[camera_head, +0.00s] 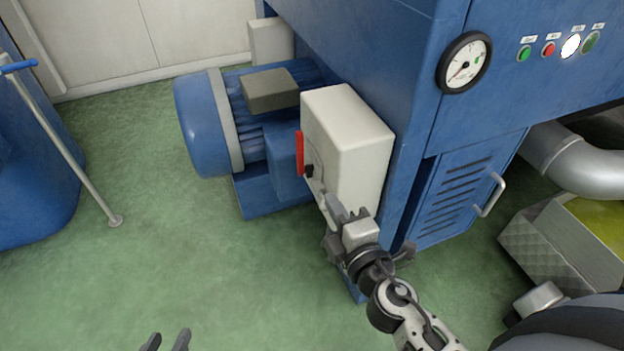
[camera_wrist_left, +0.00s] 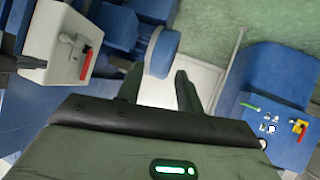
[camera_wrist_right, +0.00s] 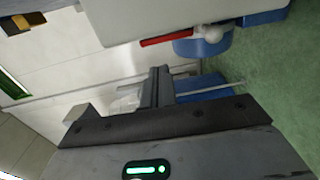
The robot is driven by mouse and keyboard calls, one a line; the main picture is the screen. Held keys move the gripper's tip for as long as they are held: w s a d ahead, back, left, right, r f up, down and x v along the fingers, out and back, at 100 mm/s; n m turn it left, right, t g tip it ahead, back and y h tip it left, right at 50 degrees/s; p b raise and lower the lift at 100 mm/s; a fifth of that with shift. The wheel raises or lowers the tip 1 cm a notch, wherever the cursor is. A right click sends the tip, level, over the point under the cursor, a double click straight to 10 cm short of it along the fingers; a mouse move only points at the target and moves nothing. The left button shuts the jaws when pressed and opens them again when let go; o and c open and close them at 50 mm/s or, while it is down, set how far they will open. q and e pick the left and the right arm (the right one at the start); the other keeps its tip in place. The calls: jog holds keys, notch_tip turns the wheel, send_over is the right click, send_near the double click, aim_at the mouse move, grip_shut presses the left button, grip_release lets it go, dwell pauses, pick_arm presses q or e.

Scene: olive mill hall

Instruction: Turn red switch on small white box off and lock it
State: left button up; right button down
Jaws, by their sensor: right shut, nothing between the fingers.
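The white box (camera_head: 352,140) is mounted on the side of the blue machine. Its red switch handle (camera_head: 299,153) stands upright along its left face, beside a dark knob (camera_head: 309,171). The handle also shows in the left wrist view (camera_wrist_left: 86,63) and the right wrist view (camera_wrist_right: 166,39). I cannot make out a lock.
A blue motor (camera_head: 205,122) stands left of the box. A gauge (camera_head: 464,62) and several buttons are on the machine panel. A door handle (camera_head: 489,195) sticks out at right, near a metal bin (camera_head: 545,235). A blue-handled rod (camera_head: 65,145) stands at left. The green floor between is clear.

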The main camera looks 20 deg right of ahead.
aim_at(301, 150)
pick_arm(q)
jog(key=shift+w+d+f+b, duration=0.15)
jog(key=shift+w+f, duration=0.05)
jog(key=shift+f, duration=0.2)
jog(key=shift+w+d+f+b, duration=0.1)
jog(key=shift+w+f+b, duration=0.05)
jog(key=shift+f, duration=0.25)
pick_arm(e)
jog(key=shift+s+t, duration=0.2)
jog(key=shift+t, duration=0.1)
